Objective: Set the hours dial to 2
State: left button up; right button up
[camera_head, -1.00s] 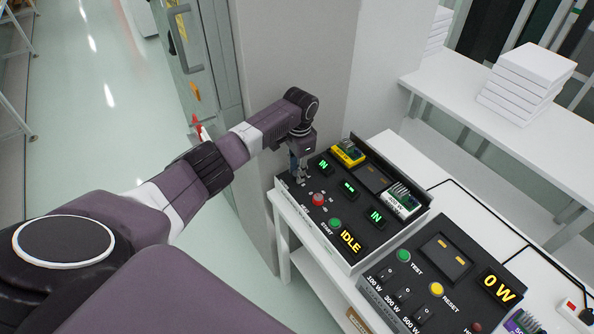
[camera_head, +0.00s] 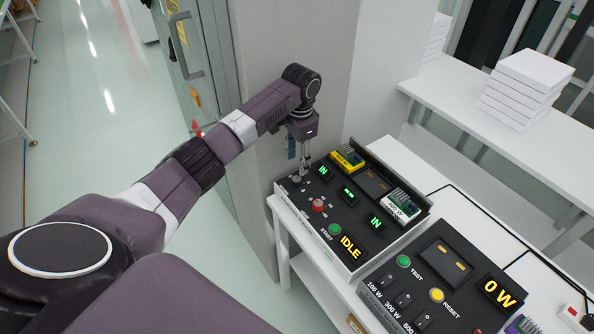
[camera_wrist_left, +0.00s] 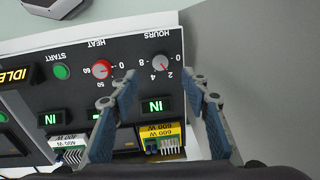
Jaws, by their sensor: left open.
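The hours dial (camera_wrist_left: 160,62) is a small grey knob on a black control panel (camera_wrist_left: 85,75). It has white numbers 0, 2, 4 and 8 around it and the word HOURS beside it. In the wrist view it lies between and beyond my open left fingers. I cannot make out clearly which number its pointer is on. My left gripper (camera_wrist_left: 164,82) is open and empty, above the panel and apart from the dial. In the head view the left gripper (camera_head: 303,168) hangs at the panel's left corner, close to the dial (camera_head: 297,180). My right gripper is not in view.
A red heat dial (camera_head: 318,204), a green START button (camera_head: 335,230), an IDLE display (camera_head: 350,246) and green IN displays share the panel. A yellow module (camera_head: 348,157) sits in its back. A second panel (camera_head: 440,285) stands at right. A grey pillar (camera_head: 290,50) rises behind my arm.

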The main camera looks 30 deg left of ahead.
pick_arm(q)
notch_tip(320, 180, up, 4)
dwell(0.7)
